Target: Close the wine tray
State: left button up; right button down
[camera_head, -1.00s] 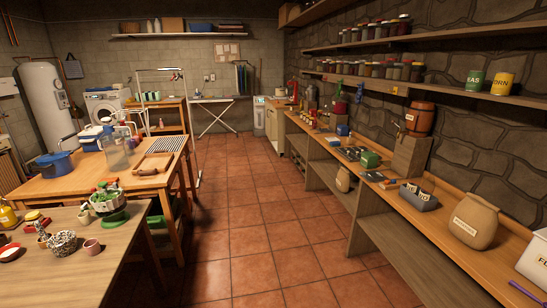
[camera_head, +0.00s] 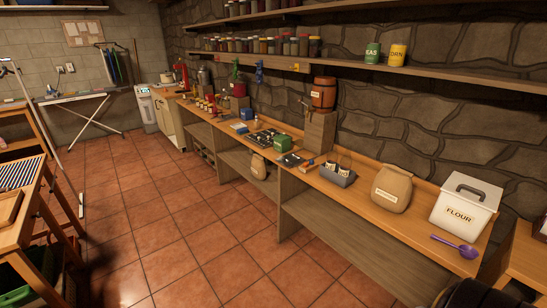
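I cannot pick out a wine tray for certain. Under the far part of the long right-hand counter (camera_head: 395,225), several small dark shapes (camera_head: 203,150) sit in an opening, too small to tell what they are. Neither of my grippers can be made out. A dark shape cut off at the bottom right edge shows no fingers.
The counter top bears a grey caddy (camera_head: 338,175), a brown sack (camera_head: 391,189), a white flour bin (camera_head: 465,205), a purple scoop (camera_head: 457,246) and a barrel (camera_head: 323,94). A wooden table (camera_head: 22,200) stands left. The tiled floor (camera_head: 180,235) between is clear.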

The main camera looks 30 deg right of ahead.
aim_at(289, 160)
jog(key=i+z, duration=0.25)
jog(key=i, duration=0.5)
jog(key=i+j+z, duration=0.25)
jog(key=i, duration=0.45)
